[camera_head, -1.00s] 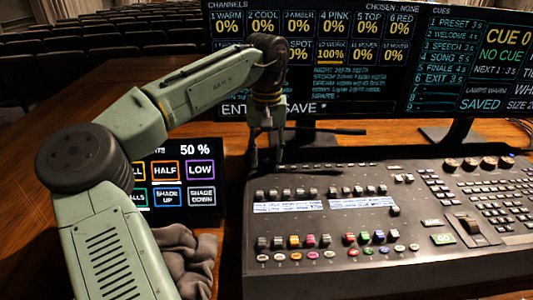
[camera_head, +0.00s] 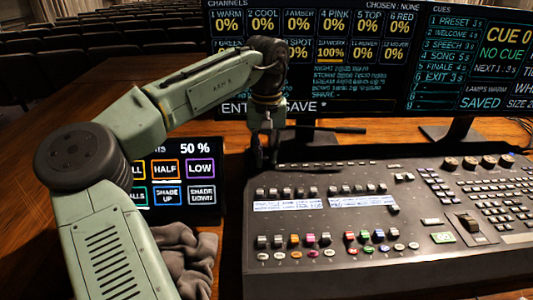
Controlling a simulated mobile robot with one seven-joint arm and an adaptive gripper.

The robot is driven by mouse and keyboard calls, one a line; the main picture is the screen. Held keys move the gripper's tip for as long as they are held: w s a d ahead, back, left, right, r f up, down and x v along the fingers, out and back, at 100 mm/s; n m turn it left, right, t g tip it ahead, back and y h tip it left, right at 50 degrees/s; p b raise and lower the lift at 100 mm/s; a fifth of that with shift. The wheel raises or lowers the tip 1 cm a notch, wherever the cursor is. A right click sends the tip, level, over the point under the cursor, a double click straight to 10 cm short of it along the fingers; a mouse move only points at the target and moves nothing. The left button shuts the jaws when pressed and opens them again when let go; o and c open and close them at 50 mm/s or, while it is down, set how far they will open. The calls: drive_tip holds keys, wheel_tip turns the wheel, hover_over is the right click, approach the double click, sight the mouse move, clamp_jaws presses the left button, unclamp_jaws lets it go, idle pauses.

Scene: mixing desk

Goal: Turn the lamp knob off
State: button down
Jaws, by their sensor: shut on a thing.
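My gripper (camera_head: 265,160) points down at the back left edge of the mixing desk (camera_head: 400,262). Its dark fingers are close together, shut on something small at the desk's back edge. The lamp knob cannot be made out apart from the fingers, which cover that spot. A thin dark bar (camera_head: 335,129), which looks like the lamp's arm, runs right from beside the gripper, above the back of the desk.
Two monitors (camera_head: 330,62) stand close behind the desk and my gripper. A touch panel (camera_head: 183,181) reading 50 % and a crumpled grey cloth (camera_head: 185,255) lie left of the desk. Sliders and buttons cover the desk top. Rows of seats are behind.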

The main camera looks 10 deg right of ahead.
drive_tip(key=shift+n, duration=0.3)
drive_tip(key=n+p, duration=0.2)
drive_tip(key=n, duration=0.2)
drive_tip(key=shift+p, duration=0.3)
drive_tip(key=shift+n+p, duration=0.7)
drive_tip(key=shift+n, duration=0.7)
drive_tip(key=c, duration=1.5)
unclamp_jaws()
